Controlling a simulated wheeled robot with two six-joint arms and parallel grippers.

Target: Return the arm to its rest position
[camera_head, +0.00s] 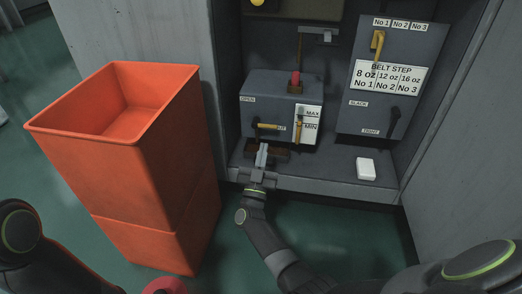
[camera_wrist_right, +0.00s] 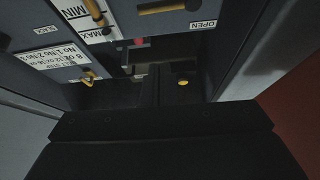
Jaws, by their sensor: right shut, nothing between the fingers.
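My right gripper (camera_head: 262,152) is shut and empty at the front edge of the grey machine recess. Its fingertips point at the lower front of the left control box (camera_head: 270,95), just below a dark lever with a yellow handle (camera_head: 268,126). I cannot tell if they touch anything. My right arm reaches up to it from the bottom of the head view. In the right wrist view, the machine appears upside down, with the dark gripper body (camera_wrist_right: 170,125) filling the lower part. My left arm shows only as dark links at the lower left; its gripper is out of view.
A tall orange bin (camera_head: 125,165), open at the top, stands left of my right arm. A second control box (camera_head: 390,75) with levers is at the right. A small white block (camera_head: 366,168) lies on the ledge. Green floor (camera_head: 350,225) is clear below the ledge.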

